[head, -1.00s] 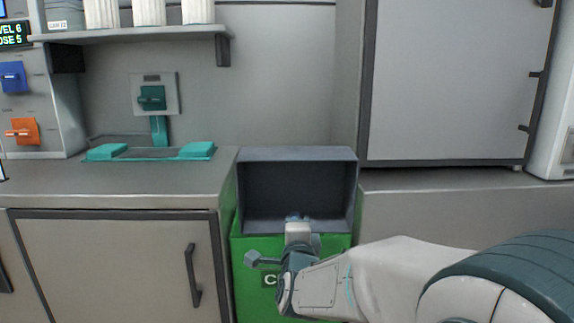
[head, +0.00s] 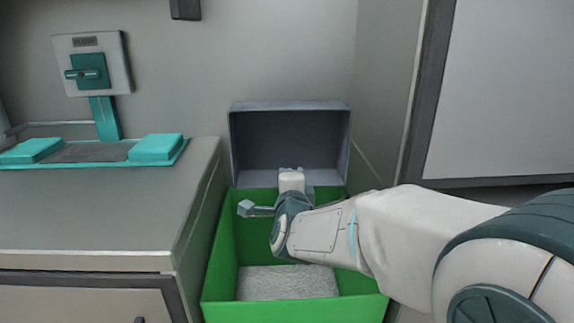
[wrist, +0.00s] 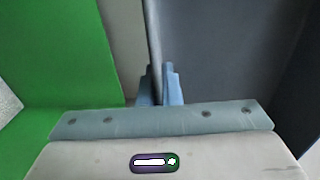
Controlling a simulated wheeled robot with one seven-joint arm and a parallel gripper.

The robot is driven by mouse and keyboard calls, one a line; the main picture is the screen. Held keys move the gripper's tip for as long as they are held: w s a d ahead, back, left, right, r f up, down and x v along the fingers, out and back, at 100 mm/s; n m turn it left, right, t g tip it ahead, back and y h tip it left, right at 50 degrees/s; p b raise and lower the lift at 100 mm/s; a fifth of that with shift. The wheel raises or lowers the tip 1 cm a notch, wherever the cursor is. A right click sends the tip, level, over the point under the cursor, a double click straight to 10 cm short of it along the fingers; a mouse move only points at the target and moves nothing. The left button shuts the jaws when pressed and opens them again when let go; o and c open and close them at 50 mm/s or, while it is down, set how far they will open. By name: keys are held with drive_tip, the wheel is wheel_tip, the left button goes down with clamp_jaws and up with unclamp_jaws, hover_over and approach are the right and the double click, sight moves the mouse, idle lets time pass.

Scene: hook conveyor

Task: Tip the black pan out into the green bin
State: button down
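The black pan (head: 290,133), dark grey in this light, is a box-like tray. It stands tipped on its side, its open face toward the head camera, and its visible inside looks empty. My gripper (head: 291,182) is shut on its near lower wall. In the wrist view the blue fingers (wrist: 160,88) pinch the pan's thin wall (wrist: 154,45). The green bin (head: 222,255) is open below, and the pan is above its far part. Grey speckled material (head: 289,283) lies in the bin's bottom. My arm hides the bin's right part.
A grey counter (head: 95,215) stands left of the bin, with a teal-trimmed station (head: 155,149) and a wall switch (head: 90,73) at the back. A grey wall is close behind the pan. A pale cabinet panel (head: 500,90) is at right.

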sight(289, 151)
drive_tip(key=shift+w+r+p, duration=0.2)
drive_tip(key=shift+w+p, duration=0.1)
drive_tip(key=shift+w, duration=0.05)
drive_tip(key=r+p, duration=0.1)
drive_tip(key=p, duration=0.2)
drive_tip(key=shift+g, duration=0.4)
drive_tip(key=p, duration=0.2)
drive_tip(key=shift+s+g+p, duration=0.1)
drive_tip(key=shift+g+p, duration=0.2)
drive_tip(key=shift+p, duration=0.05)
drive_tip(key=g+p, duration=0.1)
drive_tip(key=p, duration=0.4)
drive_tip(key=r+g+p, duration=0.1)
drive_tip(key=p, duration=0.4)
drive_tip(key=g+p, duration=0.2)
drive_tip(key=p, duration=0.4)
drive_tip(key=shift+s+r, duration=0.15)
drive_tip(key=shift+r, duration=0.15)
